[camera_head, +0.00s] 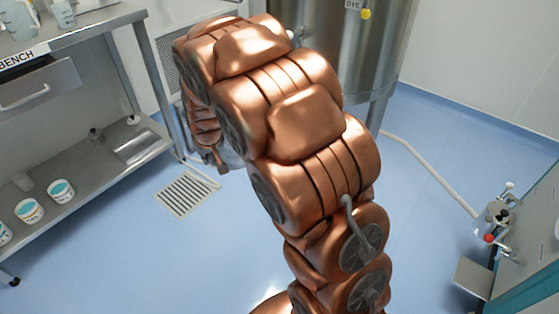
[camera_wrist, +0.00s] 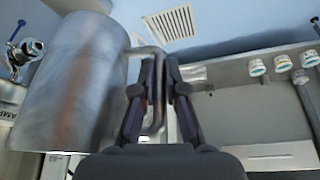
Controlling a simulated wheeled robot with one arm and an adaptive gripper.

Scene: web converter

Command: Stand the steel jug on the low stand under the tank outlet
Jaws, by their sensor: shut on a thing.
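The steel jug (camera_wrist: 78,85) fills the left of the wrist view as a large grey cylinder. Its bent handle (camera_wrist: 160,118) passes between the fingers of my gripper (camera_wrist: 160,68), which is shut on it. In the head view my arm hides most of the gripper and the jug. The steel tank (camera_head: 372,45), with a yellow tag, stands behind my arm at the top. A valve-like metal fitting (camera_wrist: 28,52) shows at the left edge of the wrist view. I cannot make out the low stand or the outlet in the head view.
A steel bench (camera_head: 90,35) with a drawer and a lower shelf (camera_head: 70,190) holding several tubs stands at the left. A floor grate (camera_head: 187,193) lies beside it. A pipe (camera_head: 430,172) runs to fittings at the right. The blue floor between is clear.

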